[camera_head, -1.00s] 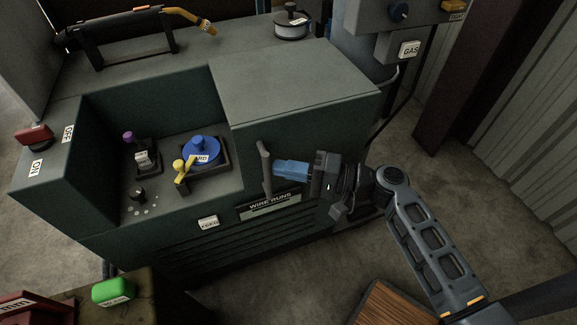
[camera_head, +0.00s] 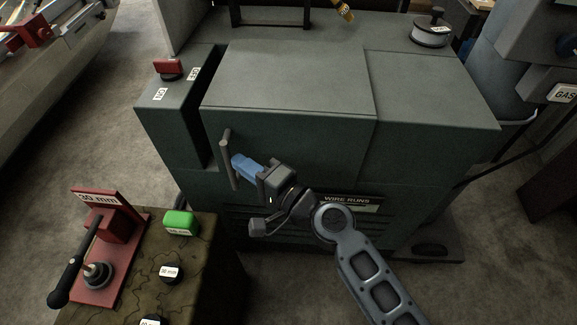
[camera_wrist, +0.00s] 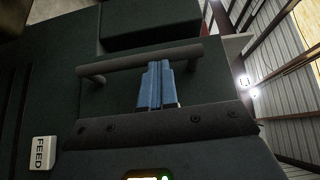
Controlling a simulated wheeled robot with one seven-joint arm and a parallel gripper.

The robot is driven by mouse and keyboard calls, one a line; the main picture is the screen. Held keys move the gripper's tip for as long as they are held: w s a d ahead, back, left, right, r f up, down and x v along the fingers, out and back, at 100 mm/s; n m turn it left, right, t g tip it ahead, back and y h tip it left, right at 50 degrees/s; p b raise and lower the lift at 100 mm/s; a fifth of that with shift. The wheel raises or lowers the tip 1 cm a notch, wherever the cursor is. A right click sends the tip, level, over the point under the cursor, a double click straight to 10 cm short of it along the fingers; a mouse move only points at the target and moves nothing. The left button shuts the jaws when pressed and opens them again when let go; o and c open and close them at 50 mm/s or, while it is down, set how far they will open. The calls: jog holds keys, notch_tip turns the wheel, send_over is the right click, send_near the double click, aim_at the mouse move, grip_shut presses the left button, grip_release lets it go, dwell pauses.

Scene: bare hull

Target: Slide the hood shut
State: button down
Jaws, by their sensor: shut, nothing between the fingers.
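The hood (camera_head: 290,85) is a dark green sliding cover on the machine, now lying over most of the well. A narrow dark gap (camera_head: 203,125) shows between its left edge and the raised block on the left. Its bar handle (camera_head: 227,160) stands on the front face near the left end; it crosses the wrist view (camera_wrist: 120,62). My gripper (camera_head: 237,166) is shut and empty, its blue fingertips at the right side of the handle. In the wrist view the fingertips (camera_wrist: 157,68) overlap the bar; they seem to touch it. The controls in the well are hidden.
The block with a red switch (camera_head: 167,69) stands left of the gap. A bench with a green block (camera_head: 180,222) and a red 30 mm fixture (camera_head: 108,222) is at front left. A wire spool (camera_head: 432,32) sits on the machine's back right. A FEED label (camera_wrist: 42,153) shows in the wrist view.

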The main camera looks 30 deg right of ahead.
jog(key=w+a, duration=0.2)
jog(key=a, duration=0.2)
jog(key=shift+w+a+r, duration=0.1)
jog(key=shift+w+a, duration=0.05)
jog(key=shift+w, duration=0.25)
jog(key=shift+a, duration=0.1)
